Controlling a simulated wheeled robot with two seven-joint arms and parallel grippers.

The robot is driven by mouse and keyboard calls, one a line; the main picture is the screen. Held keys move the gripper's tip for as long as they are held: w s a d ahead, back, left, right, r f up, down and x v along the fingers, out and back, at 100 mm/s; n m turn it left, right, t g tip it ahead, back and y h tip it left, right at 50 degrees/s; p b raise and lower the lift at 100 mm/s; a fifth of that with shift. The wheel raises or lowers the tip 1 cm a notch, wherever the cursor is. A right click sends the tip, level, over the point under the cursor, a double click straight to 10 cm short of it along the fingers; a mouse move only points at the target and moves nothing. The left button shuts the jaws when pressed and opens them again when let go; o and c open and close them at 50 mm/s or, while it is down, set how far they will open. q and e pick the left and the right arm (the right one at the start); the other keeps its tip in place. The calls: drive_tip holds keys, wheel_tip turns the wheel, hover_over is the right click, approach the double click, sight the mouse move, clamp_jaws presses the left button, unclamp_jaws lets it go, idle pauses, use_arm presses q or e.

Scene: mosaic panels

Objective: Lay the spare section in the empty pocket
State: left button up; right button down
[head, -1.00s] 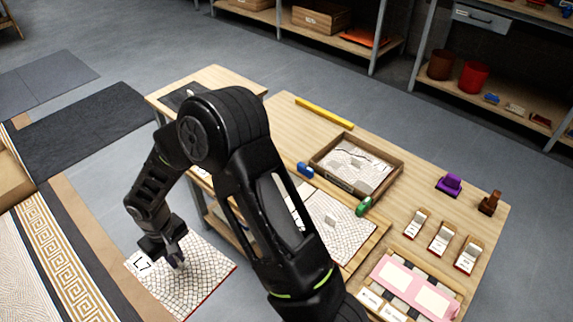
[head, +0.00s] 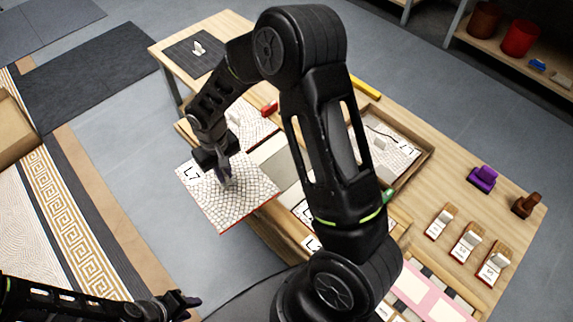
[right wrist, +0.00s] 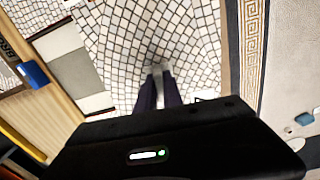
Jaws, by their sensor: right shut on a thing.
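My right gripper (head: 224,178) is shut on the upright grip of a square mosaic section (head: 245,200) marked L7. The section has pale irregular tiles and a red edge. It is held roughly flat at the table's near edge, overlapping the wooden frame in the picture; its height is unclear. In the right wrist view the fingers (right wrist: 158,90) pinch a small pale grip on the tiled face (right wrist: 190,45). A bare grey pocket (head: 273,156) lies right of the section, partly hidden by my arm; it also shows in the wrist view (right wrist: 77,75). My left gripper (head: 183,304) is low at left, empty, its jaws unclear.
A mosaic panel with a knob (head: 250,125) lies beyond the pocket, near a red block (head: 269,109). A wooden tray (head: 425,160) holds another panel. Purple (head: 482,178) and brown (head: 526,204) objects stand at right.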

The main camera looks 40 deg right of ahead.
drive_tip(key=shift+w+d, duration=0.1)
drive_tip(key=shift+d+f+b, duration=0.1)
drive_tip(key=shift+d+b, duration=0.1)
drive_tip(key=shift+b, duration=0.2)
drive_tip(key=d+n+b, duration=0.1)
drive_tip(key=d+b, duration=1.5)
drive_tip(key=d, duration=0.4)
drive_tip(key=shift+s+f, duration=0.3)
drive_tip(key=shift+d, duration=0.1)
drive_tip(key=shift+f+b, duration=0.55)
drive_tip(key=shift+f, duration=2)
